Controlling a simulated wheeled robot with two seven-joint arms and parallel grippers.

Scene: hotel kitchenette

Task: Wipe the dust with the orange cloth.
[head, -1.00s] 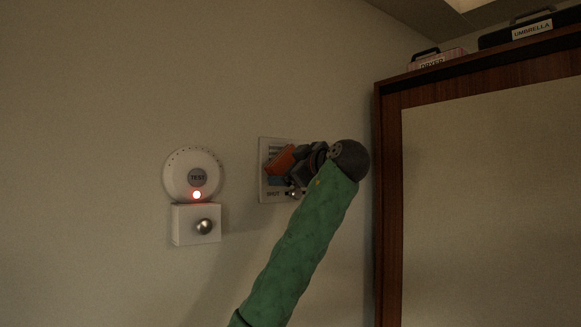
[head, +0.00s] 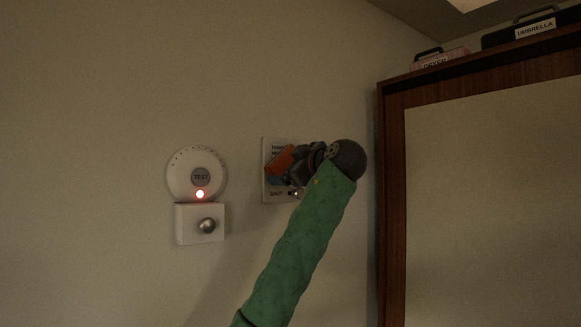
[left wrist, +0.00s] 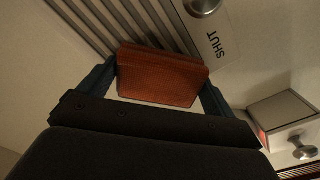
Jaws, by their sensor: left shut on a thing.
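The orange cloth (head: 280,161) is a folded pad held in my left gripper (head: 288,166). In the left wrist view the cloth (left wrist: 160,76) sits between the two fingers of the gripper (left wrist: 158,85), which are shut on it. The cloth is in front of a white wall panel (head: 267,146) with slats. Whether it touches the panel I cannot tell. The slats (left wrist: 103,20) and the word SHUT show past the cloth in the wrist view. I cannot make out dust in either view; the gripper and cloth hide part of the panel. My right gripper is not in view.
A round white alarm (head: 186,163) with a TEST button and a lit red light is on the wall to the left. A white box (head: 187,225) with a metal knob is below it. A wooden cabinet (head: 393,200) stands close to the right.

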